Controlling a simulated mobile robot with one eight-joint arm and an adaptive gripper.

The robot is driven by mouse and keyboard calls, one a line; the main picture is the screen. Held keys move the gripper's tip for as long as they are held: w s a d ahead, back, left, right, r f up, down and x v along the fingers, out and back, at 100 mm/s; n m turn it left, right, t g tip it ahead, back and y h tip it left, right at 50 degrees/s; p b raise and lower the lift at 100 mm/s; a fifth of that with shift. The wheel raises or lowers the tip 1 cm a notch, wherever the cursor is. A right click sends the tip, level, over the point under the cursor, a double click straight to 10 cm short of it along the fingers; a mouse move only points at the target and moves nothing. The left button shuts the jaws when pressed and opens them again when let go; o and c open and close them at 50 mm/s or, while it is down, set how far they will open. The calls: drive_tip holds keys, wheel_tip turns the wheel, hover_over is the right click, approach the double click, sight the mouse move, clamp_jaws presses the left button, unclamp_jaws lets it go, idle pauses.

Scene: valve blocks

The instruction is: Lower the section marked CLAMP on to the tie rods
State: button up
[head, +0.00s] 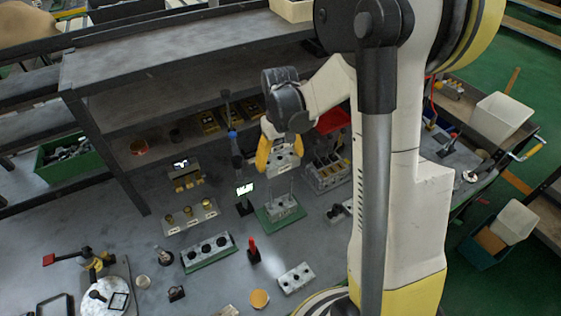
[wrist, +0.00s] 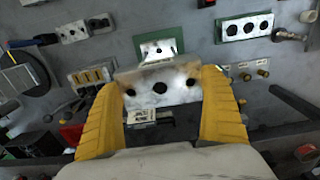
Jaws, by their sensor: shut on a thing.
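My gripper (head: 281,148) has its yellow fingers shut on a silver metal section (head: 284,160). In the wrist view the section (wrist: 160,88) spans between the two fingers and shows dark round holes in its face. I cannot read any marking on it. In the head view it hangs above and apart from a grey block (head: 284,206) on a green plate (head: 270,222), with thin upright tie rods (head: 291,187) rising from that block. In the wrist view the block (wrist: 158,50) shows just beyond the held section, which hides part of its plate.
A slotted valve block (head: 328,174) stands close on the right. A small lit display (head: 245,189) stands close on the left. A block with brass fittings (head: 190,217), a holed block on green (head: 208,252), a red-handled tool (head: 253,250) and a loose holed section (head: 296,278) lie around.

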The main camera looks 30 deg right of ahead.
drive_tip(key=shift+s+d, duration=0.1)
drive_tip(key=shift+s, duration=0.05)
wheel_tip(320, 180, down, 6)
drive_tip(key=b, duration=0.5)
drive_tip(key=shift+r, duration=0.1)
drive_tip(key=shift+b, duration=0.55)
idle(1.6)
drive_tip(key=shift+f+b, duration=4.45)
drive_tip(key=shift+f, duration=0.85)
